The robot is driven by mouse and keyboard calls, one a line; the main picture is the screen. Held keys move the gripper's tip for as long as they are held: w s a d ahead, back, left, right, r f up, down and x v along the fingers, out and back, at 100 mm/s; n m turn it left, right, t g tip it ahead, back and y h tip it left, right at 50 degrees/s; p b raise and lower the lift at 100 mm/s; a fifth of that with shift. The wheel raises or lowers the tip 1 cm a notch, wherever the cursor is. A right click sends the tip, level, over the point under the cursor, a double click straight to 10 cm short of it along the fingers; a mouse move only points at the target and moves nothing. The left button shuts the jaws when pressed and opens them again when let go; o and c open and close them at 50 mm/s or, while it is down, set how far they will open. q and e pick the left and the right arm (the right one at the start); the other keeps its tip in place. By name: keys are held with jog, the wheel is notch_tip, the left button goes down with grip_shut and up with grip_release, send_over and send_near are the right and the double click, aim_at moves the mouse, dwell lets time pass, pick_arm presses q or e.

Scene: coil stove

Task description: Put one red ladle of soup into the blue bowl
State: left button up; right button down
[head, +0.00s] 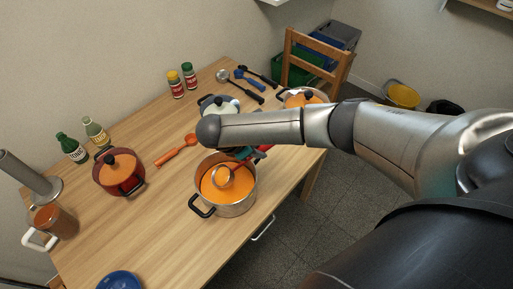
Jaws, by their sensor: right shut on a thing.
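A steel pot (238,208) with dark handles stands near the table's front edge and holds orange soup (212,194). A round ladle head (222,177) shows in the soup, inside the pot. My right gripper (246,154) is over the pot's far right rim, mostly hidden under my arm. It is shut on what looks like the red ladle's handle (263,148), of which only a small red part shows. The blue bowl (120,281) is at the bottom edge of the view, partly cut off. My left gripper is not in view.
More pots and dark utensils (252,80) lie behind my arm. Table between steel pot and blue bowl is clear.

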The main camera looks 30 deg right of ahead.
jog(key=shift+d+r+p, duration=0.15)
jog(key=shift+r+p, duration=0.6)
jog(key=shift+d+r+p, duration=0.15)
jog(key=shift+r+p, duration=0.55)
jog(key=shift+p, duration=0.05)
jog(key=shift+s+d+f+y+p, duration=0.15)
jog(key=shift+d+f+y+p, duration=0.05)
jog(key=shift+d+y+p, duration=0.5)
jog(key=shift+s+d+f+y+p, duration=0.1)
jog(key=shift+d+f+y+p, duration=0.3)
jog(key=shift+y+p, duration=0.35)
jog(key=shift+d+r+m+t+y+p, duration=0.15)
jog(key=shift+d+y+p, duration=0.15)
jog(key=shift+y, duration=0.35)
jog(key=shift+d+r+m+t+y+p, duration=0.2)
jog(key=shift+y+p, duration=0.15)
jog(key=shift+y, duration=0.25)
jog(key=shift+a, duration=0.15)
